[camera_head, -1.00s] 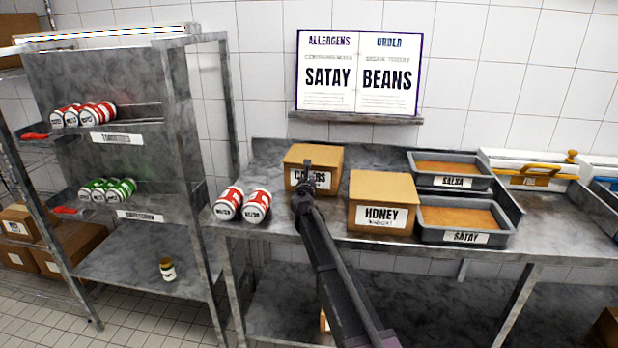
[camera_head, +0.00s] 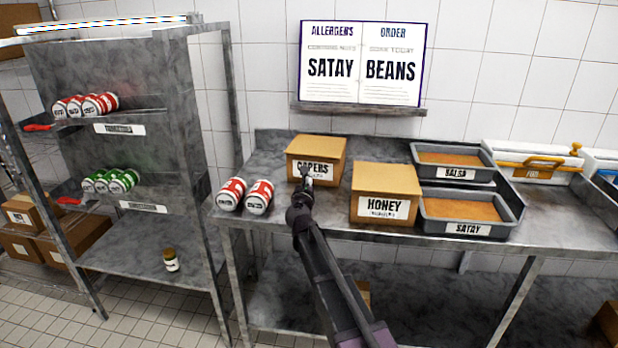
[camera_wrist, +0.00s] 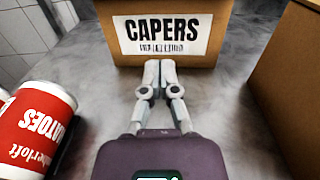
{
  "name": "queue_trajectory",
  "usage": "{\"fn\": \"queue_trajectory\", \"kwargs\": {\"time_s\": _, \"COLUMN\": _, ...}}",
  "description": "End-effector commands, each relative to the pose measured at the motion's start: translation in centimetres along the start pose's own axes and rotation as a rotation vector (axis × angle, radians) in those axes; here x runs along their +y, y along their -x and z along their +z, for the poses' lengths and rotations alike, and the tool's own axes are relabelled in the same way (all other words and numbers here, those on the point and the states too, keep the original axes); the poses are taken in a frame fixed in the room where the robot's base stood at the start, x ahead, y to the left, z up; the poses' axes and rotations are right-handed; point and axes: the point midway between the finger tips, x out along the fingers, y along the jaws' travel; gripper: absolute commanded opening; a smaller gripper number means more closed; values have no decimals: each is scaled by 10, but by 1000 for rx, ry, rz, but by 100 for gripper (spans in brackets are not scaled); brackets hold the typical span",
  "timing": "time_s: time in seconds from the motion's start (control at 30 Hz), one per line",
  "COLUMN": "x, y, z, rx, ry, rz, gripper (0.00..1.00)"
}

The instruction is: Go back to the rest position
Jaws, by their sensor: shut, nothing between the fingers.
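My gripper (camera_head: 307,176) is in front of the capers box (camera_head: 330,149) on the steel table (camera_head: 285,228). In the wrist view my gripper (camera_wrist: 160,66) is shut and empty, its fingertips together just below the CAPERS label (camera_wrist: 162,35). I cannot tell whether the tips touch the box. My arm reaches in from the bottom of the head view. A red tomato can (camera_wrist: 38,125) lies to the left of the gripper in the wrist view.
Two red cans (camera_head: 259,196) lie left of my gripper. The honey box (camera_head: 385,193) stands close on its right, beside the satay tray (camera_head: 468,229) and salsa tray (camera_head: 453,173). A shelf rack (camera_head: 190,150) with red and green cans stands at left. A small jar (camera_head: 171,260) is on its lower shelf.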

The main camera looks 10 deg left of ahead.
Motion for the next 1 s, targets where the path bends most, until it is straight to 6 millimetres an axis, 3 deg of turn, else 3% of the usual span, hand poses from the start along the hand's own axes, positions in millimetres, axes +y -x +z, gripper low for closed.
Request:
{"fn": "queue_trajectory", "kwargs": {"time_s": 0.17, "x": 0, "y": 10, "z": 0, "rx": 0, "ry": 0, "rz": 0, "gripper": 0}}
{"fn": "queue_trajectory", "kwargs": {"time_s": 0.67, "x": 2, "y": 12, "z": -1, "rx": 2, "ry": -12, "rz": -7, "gripper": 0}}
{"fn": "queue_trajectory", "kwargs": {"time_s": 1.0, "x": 38, "y": 33, "z": -18, "rx": 42, "ry": -202, "rz": -109, "gripper": 0}}
